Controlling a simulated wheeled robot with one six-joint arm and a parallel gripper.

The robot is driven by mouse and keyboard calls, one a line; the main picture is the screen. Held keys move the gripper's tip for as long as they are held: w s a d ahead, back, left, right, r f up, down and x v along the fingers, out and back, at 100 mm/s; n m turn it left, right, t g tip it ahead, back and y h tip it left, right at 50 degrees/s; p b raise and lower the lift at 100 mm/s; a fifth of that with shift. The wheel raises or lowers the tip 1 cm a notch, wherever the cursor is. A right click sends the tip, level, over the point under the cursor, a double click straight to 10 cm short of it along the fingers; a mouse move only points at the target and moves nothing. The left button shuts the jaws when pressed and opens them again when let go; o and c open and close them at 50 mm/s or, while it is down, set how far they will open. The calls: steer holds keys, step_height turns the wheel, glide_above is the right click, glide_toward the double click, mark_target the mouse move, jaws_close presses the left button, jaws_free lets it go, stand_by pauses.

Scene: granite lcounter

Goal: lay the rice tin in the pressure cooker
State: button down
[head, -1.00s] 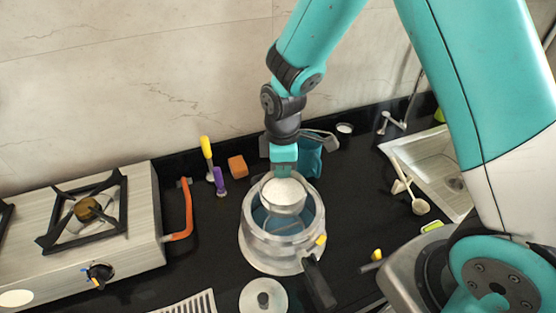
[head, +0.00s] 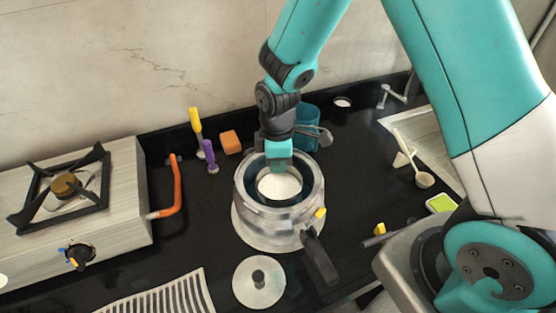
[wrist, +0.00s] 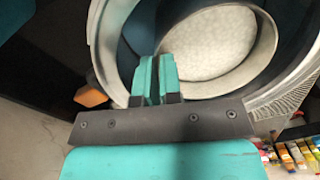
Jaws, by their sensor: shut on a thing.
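The rice tin, filled with white rice (head: 279,186), is down inside the metal pressure cooker (head: 268,219). Its upper edge sits below the cooker's rim, and it looks about level. Whether its base touches the cooker floor is hidden. My gripper (head: 277,167) reaches down into the cooker at the far side of the tin and is shut on the tin's wall. In the wrist view, the closed fingers (wrist: 156,78) are at the edge of the rice tin (wrist: 262,58), with the cooker rim (wrist: 103,62) around it.
The cooker's black handle (head: 320,256) points toward the front right. A round lid with a knob (head: 259,283) lies in front, beside a striped cloth (head: 165,296). A stove (head: 70,215) with an orange pipe (head: 170,190) stands left. A teal container (head: 308,115) is behind my gripper.

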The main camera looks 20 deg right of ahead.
steer(key=shift+f+b, duration=0.85)
steer(key=shift+f, duration=0.4)
stand_by(0.3)
steer(key=c, duration=1.2)
jaws_free()
steer(key=shift+c, duration=1.2)
steer(key=shift+r, duration=0.1)
steer(key=shift+r+p, duration=1.4)
steer(key=shift+r, duration=0.05)
steer(key=shift+r+p, duration=1)
steer(key=shift+r, duration=0.25)
